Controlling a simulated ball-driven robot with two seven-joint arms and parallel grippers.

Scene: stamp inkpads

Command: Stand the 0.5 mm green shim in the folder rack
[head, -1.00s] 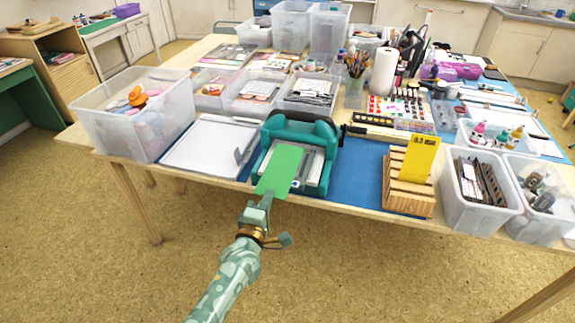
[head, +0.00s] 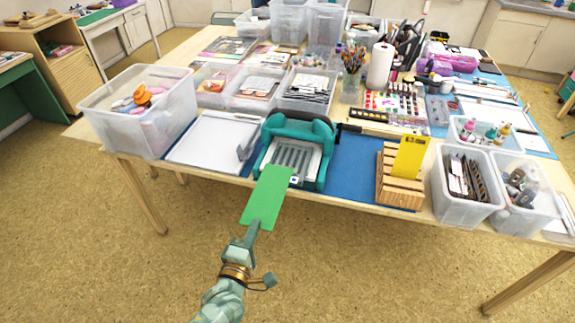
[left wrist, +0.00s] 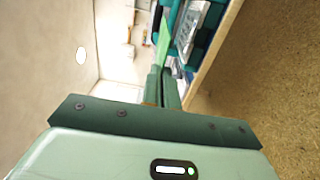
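The flat green shim (head: 266,197) is in my left gripper (head: 251,232), which is shut on its near end. The shim's far end overlaps the front of the teal machine (head: 300,128) in the head view. The left wrist view shows the closed fingers (left wrist: 165,84) with a strip of the green shim (left wrist: 166,42) beyond them. The wooden folder rack (head: 398,190) stands to the right on the blue mat, with a yellow card (head: 411,157) upright in it. My right gripper is not in view.
A white board (head: 212,143) lies left of the teal machine, beside a clear bin (head: 150,130). Clear bins (head: 466,205) stand right of the rack. The blue mat (head: 352,178) is bare between machine and rack. The floor in front of the table is clear.

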